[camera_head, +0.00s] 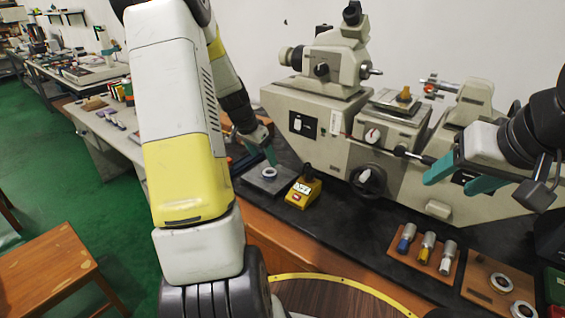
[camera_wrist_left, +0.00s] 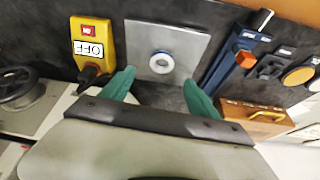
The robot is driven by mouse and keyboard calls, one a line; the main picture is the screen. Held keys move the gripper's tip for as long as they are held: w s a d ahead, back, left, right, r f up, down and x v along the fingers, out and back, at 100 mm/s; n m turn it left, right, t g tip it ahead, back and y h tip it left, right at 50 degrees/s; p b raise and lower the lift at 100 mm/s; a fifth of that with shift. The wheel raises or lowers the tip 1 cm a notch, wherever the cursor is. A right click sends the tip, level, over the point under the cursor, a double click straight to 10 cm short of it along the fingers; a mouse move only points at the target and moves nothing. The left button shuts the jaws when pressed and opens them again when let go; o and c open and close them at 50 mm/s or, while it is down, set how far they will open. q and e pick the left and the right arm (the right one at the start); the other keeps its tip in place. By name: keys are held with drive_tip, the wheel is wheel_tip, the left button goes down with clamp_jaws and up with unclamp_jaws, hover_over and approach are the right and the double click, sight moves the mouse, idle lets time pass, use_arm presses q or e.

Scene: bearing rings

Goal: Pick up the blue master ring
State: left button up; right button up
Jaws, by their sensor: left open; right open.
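The blue master ring (camera_wrist_left: 161,62) lies flat on a square grey plate (camera_wrist_left: 190,45) in the left wrist view, with a blue rim around a pale ring face. In the head view the ring (camera_head: 268,172) looks pale on the same plate (camera_head: 258,184). My left gripper (camera_wrist_left: 160,88) is open and empty, and in the left wrist view the ring appears just beyond its two green fingertips. In the head view my left gripper (camera_head: 269,152) is close to the plate. My right gripper (camera_head: 458,178) is open and empty in front of the grey machine, far from the ring.
A yellow switch box (camera_head: 303,192) stands right beside the plate. The large grey measuring machine (camera_head: 335,130) fills the bench behind. Colored-handled gauges lie on a wooden block (camera_head: 409,272), and other rings (camera_head: 501,283) sit on a wooden board.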

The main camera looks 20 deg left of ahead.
use_arm(q)
drive_tip(key=x, duration=0.7)
drive_tip(key=shift+w+a+f, duration=0.1)
drive_tip(key=shift+a+f, duration=0.1)
drive_tip(key=shift+f, duration=0.2)
clamp_jaws()
